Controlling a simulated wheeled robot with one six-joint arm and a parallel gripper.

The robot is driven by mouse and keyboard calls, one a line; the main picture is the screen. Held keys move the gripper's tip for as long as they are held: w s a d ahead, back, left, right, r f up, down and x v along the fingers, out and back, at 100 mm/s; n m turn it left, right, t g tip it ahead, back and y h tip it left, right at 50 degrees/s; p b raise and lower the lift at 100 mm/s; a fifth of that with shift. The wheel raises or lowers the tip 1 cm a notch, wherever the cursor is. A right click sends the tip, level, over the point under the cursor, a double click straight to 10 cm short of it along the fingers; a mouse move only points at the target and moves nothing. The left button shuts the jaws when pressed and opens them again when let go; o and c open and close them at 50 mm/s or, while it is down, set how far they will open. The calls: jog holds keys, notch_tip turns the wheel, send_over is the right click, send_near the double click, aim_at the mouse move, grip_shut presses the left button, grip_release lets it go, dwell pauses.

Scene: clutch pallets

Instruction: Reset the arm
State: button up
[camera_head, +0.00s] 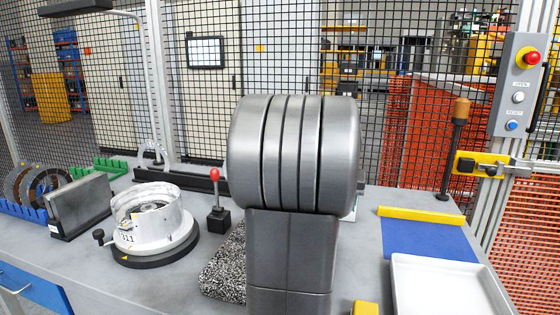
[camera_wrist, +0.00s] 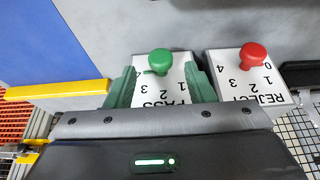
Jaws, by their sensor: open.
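My gripper (camera_wrist: 162,82) shows in the wrist view with its two green fingers apart. The fingers stand on either side of a white PASS counter box (camera_wrist: 160,90) with a green knob (camera_wrist: 160,61). I cannot tell whether they touch the box, and nothing is visibly clamped. A white REJECT counter box (camera_wrist: 247,86) with a red knob (camera_wrist: 253,54) is just right of the right finger. In the head view my grey arm fills the middle and hides my gripper and most of both boxes.
On the grey bench are a round white housing on a dark base (camera_head: 152,222), a red-knobbed lever (camera_head: 215,190), a speckled mat (camera_head: 225,268), a blue mat (camera_head: 425,240) with a yellow bar (camera_head: 420,215), and a white tray (camera_head: 440,290). A mesh fence (camera_head: 290,60) stands behind.

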jog(key=p+v, duration=0.1)
jog(key=v, duration=0.7)
jog(key=shift+s, duration=0.1)
